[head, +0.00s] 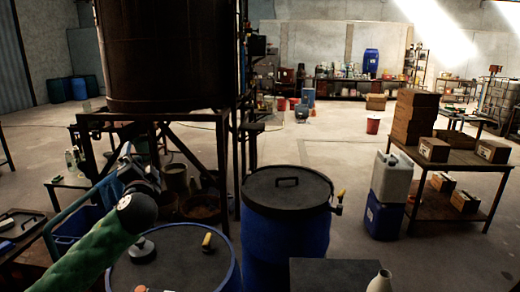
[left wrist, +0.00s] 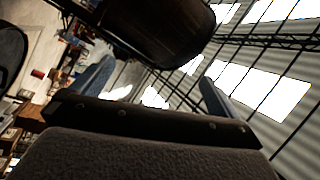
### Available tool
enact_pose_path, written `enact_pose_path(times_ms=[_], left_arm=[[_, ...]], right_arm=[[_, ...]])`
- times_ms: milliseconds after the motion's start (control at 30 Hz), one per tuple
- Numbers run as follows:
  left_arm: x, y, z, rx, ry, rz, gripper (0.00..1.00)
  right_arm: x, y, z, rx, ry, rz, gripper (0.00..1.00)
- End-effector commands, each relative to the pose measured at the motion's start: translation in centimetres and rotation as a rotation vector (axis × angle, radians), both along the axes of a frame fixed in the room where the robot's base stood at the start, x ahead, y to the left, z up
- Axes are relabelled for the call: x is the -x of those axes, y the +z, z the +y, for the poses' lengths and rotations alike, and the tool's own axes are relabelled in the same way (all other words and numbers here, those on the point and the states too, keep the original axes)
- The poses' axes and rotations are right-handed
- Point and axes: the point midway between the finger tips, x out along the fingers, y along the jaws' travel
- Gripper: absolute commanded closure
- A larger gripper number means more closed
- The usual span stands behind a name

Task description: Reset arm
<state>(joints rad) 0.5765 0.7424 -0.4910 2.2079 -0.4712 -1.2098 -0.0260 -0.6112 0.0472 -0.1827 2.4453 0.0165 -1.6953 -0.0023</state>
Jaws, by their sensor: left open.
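My left arm, with its green sleeve, rises from the lower left in the head view. My left gripper (head: 130,168) is raised in front of the stand under the large dark tank (head: 168,50). In the left wrist view, my left gripper (left wrist: 155,90) has its two fingers spread wide apart with nothing between them. The dark tank (left wrist: 165,30) shows beyond the fingers there, with the roof and its bright skylights. My right gripper is in neither view.
A blue drum with a black lid (head: 287,190) stands in front. White and blue jerrycans (head: 390,178) stand beside a table with boxes (head: 468,160) at right.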

Motion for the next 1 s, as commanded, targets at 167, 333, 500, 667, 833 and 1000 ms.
enact_pose_path(times_ms=[167, 333, 500, 667, 833, 1000], left_arm=[[3.5, -10.3, -1.7, 0.270, 0.043, 0.277, 0.00], [7.8, -18.3, -4.1, 0.443, 0.060, 0.507, 0.00], [12.4, -24.8, -6.7, 0.573, 0.051, 0.695, 0.00], [16.7, -29.7, -9.1, 0.680, 0.025, 0.826, 0.00], [21.1, -33.9, -11.3, 0.786, 0.008, 0.926, 0.00], [25.6, -37.9, -12.6, 0.879, 0.028, 1.010, 0.00]], right_arm=[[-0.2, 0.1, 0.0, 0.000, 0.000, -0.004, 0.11], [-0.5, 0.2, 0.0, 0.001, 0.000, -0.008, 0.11], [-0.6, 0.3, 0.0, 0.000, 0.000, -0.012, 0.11], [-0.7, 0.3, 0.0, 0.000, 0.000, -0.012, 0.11], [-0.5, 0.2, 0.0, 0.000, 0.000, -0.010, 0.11], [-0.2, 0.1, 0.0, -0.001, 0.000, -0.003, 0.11]])
